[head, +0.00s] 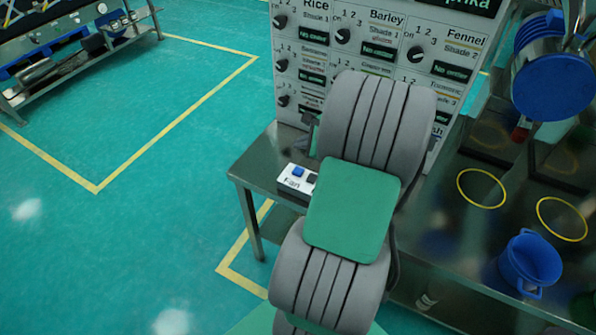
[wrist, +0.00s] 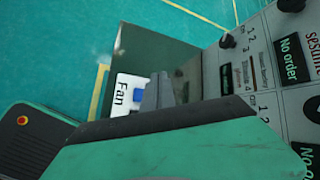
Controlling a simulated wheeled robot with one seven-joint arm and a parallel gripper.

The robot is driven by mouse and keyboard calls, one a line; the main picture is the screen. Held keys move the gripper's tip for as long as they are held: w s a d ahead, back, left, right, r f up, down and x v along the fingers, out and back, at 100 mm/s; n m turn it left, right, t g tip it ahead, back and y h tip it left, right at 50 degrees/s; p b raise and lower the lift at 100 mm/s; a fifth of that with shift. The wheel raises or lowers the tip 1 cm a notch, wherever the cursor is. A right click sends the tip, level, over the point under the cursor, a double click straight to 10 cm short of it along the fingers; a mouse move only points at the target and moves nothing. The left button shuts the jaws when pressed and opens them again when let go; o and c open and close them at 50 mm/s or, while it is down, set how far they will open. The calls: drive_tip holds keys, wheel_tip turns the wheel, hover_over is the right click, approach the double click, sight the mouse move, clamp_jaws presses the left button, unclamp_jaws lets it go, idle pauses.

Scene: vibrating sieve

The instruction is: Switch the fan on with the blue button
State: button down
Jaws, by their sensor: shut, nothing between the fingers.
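A white switch box (head: 292,184) labelled "Fan" sits on the steel table's left end. It has a blue button (head: 298,172) and, to its right, a dark button (head: 311,178) partly covered by my arm. In the wrist view the box (wrist: 122,92) and the blue button (wrist: 138,95) show just left of my gripper (wrist: 158,93). My gripper is shut and empty, its grey fingers pointing towards the table beside the blue button. I cannot tell whether they touch the box. In the head view my arm hides most of the gripper.
A grey panel (head: 302,40) with several knobs and order displays stands behind the box. At the right, a blue cup (head: 530,262) and yellow rings (head: 481,188) are on the steel surface. Open green floor (head: 150,220) lies left of the table.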

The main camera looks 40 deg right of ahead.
drive_tip(key=b, duration=0.6)
hover_over(301, 172)
wheel_tip(301, 172, down, 6)
drive_tip(key=shift+f, duration=0.2)
drive_tip(key=shift+w+f+b, duration=0.1)
drive_tip(key=shift+f+b, duration=0.2)
drive_tip(key=shift+f, duration=0.65)
idle(0.6)
drive_tip(key=shift+f, duration=0.4)
drive_tip(key=shift+f, duration=0.5)
idle(0.4)
idle(0.3)
drive_tip(key=shift+r+p, duration=0.85)
drive_tip(key=shift+r, duration=0.05)
